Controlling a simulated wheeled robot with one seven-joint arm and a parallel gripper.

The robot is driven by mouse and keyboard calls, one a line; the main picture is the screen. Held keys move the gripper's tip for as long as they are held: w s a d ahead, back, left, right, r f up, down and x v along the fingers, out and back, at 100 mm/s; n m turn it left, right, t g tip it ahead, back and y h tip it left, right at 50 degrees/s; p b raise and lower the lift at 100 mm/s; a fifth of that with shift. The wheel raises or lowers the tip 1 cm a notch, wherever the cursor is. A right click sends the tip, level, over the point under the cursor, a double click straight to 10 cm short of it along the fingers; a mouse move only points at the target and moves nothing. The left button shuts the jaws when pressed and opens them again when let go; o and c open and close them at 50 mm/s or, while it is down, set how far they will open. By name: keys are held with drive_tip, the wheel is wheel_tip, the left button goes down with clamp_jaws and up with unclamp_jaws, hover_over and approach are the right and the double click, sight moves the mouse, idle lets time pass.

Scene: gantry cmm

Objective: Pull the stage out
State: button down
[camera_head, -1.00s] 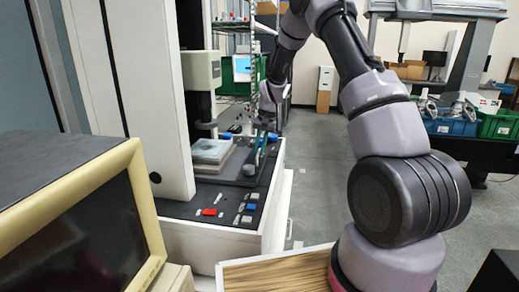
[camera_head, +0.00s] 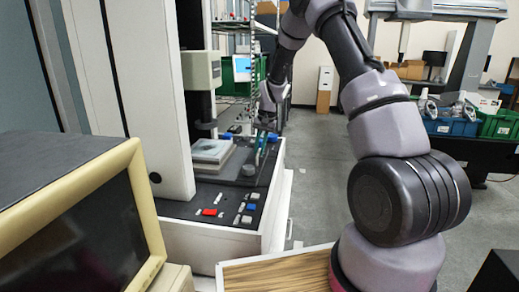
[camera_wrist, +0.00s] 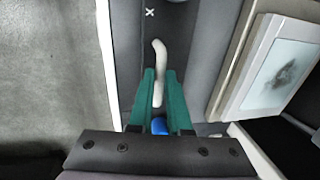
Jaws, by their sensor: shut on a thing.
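The stage carries a pale framed glass plate (camera_head: 212,151) and sits on the dark bed of the machine. The framed plate also shows at the right in the wrist view (camera_wrist: 283,66). My gripper (camera_head: 260,150) reaches down beside the stage, on its right. In the wrist view, the teal fingers of my gripper (camera_wrist: 162,75) are shut on a pale, slightly bent handle (camera_wrist: 158,52). The handle's tip sticks out beyond the fingertips. A blue part (camera_wrist: 160,126) shows between the fingers near the palm.
Red, blue and grey buttons (camera_head: 211,212) lie along the machine's front panel. The machine's white column (camera_head: 150,90) rises at the left, and a cream monitor (camera_head: 75,210) stands in front. Grey floor (camera_head: 320,180) is open to the right of the machine.

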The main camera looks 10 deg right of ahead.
idle(0.4)
drive_tip(key=s+d, duration=0.4)
drive_tip(key=d, duration=0.7)
drive_tip(key=shift+s, duration=0.25)
drive_tip(key=c, duration=0.9)
unclamp_jaws()
drive_tip(key=shift+o, duration=0.2)
wheel_tip(320, 180, up, 11)
drive_tip(key=d, duration=0.2)
drive_tip(key=shift+s+f, duration=0.2)
drive_tip(key=shift+s, duration=0.25)
